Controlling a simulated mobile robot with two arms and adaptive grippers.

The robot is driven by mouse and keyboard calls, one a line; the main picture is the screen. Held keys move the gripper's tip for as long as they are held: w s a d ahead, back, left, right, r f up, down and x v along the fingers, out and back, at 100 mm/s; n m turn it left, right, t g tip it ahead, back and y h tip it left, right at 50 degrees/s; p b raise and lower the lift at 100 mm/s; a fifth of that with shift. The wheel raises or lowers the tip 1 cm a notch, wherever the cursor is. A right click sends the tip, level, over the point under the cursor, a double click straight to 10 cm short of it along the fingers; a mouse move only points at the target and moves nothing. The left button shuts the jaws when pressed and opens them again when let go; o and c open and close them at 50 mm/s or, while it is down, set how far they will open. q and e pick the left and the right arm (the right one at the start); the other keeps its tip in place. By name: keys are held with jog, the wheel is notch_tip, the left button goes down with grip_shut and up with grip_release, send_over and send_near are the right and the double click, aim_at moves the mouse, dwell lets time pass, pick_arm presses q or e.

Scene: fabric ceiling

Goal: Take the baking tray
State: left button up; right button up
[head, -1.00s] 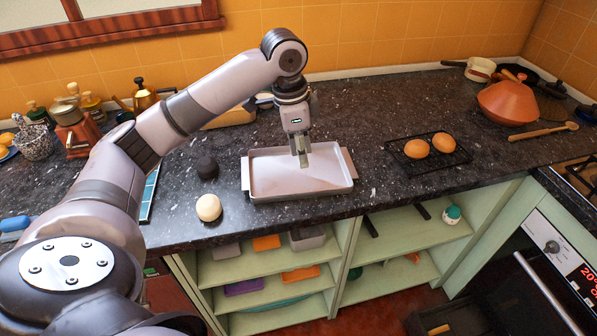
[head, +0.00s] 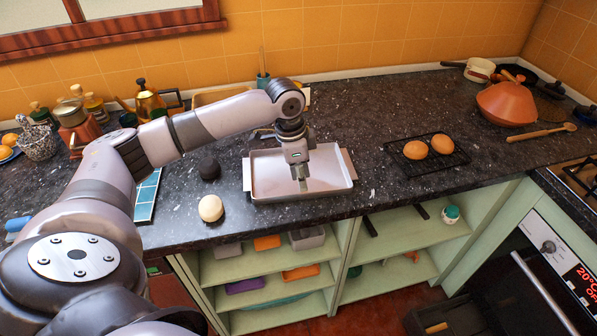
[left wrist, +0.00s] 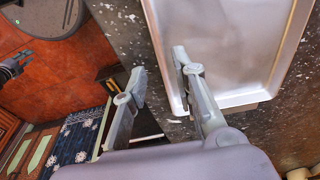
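The baking tray (head: 275,172) is a pale, shallow rectangular tray with a handle at each short end, lying flat on the dark speckled counter. In the left wrist view the tray (left wrist: 215,45) fills the upper right. My left gripper (head: 302,186) points down at the tray's front part, near the rim. In the left wrist view its fingers (left wrist: 160,62) are apart with nothing between them; one overlaps the tray's edge, the other is outside it. I cannot tell whether a finger touches the tray.
A cream ball (head: 210,208) and a dark ball (head: 208,168) sit left of the tray. A black rack (head: 428,160) with two brown round items stands to its right. An orange lidded pot (head: 507,103) is at the back right. Open shelves (head: 265,270) lie below the counter.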

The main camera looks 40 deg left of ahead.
pick_arm(q)
jog(key=f, duration=0.1)
jog(key=f+p, duration=0.1)
jog(key=f, duration=0.3)
jog(key=shift+d, duration=0.25)
grip_shut()
jog(key=shift+w, duration=0.1)
dwell(0.6)
